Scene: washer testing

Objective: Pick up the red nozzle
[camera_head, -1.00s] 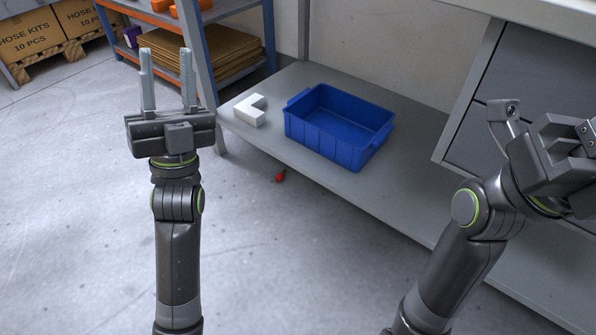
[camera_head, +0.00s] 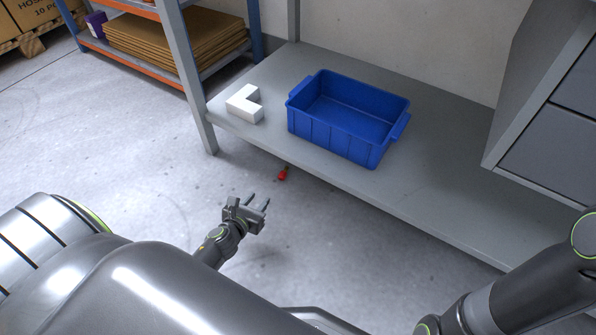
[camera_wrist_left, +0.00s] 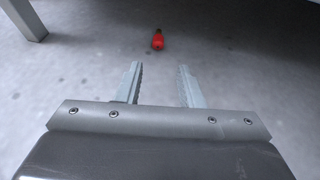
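The red nozzle (camera_head: 283,174) lies on the concrete floor just in front of the lower shelf's front edge. It also shows in the left wrist view (camera_wrist_left: 158,41), beyond my fingertips and a little left of centre between them. My left gripper (camera_head: 259,202) is low near the floor, short of the nozzle and apart from it. Its two fingers stand apart with nothing between them, as the left wrist view (camera_wrist_left: 160,72) shows. My right arm (camera_head: 530,285) shows at the lower right, but its gripper is out of frame.
The grey lower shelf (camera_head: 440,200) overhangs the floor beside the nozzle. A blue bin (camera_head: 345,145) and a white L-shaped block (camera_head: 244,104) stand on it. A table leg (camera_head: 185,90) stands at the left. The floor around the nozzle is clear.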

